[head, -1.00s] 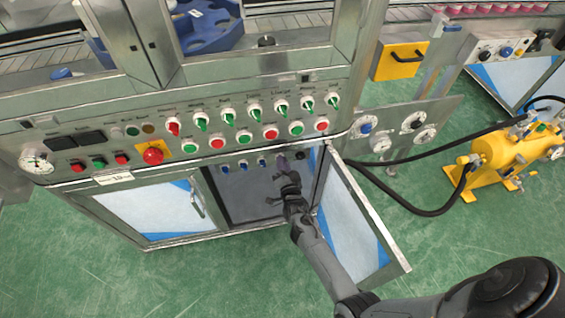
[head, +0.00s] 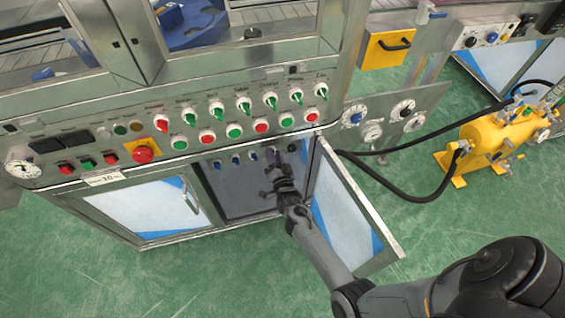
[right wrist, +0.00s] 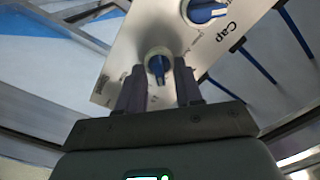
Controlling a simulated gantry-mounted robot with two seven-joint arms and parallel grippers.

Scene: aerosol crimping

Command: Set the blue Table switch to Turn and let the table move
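A row of blue switches (head: 235,160) runs along a small panel inside the open cabinet, under the main control panel. My right gripper (head: 272,155) reaches in at the row's right part and hides the switch there. In the right wrist view, a blue switch (right wrist: 158,66) on a white round base sits between my two fingertips, one on each side. The fingers are apart, with a gap to the blue handle. This switch's label is mostly hidden by the fingers. Another blue switch (right wrist: 206,11), marked "Cap", is above right. My left gripper is not in view.
The open cabinet door (head: 345,205) stands just right of my right arm. Above, the main panel carries green and red switches and buttons and a red emergency button (head: 143,154). A yellow tank (head: 490,140) with black hoses is on the floor at right.

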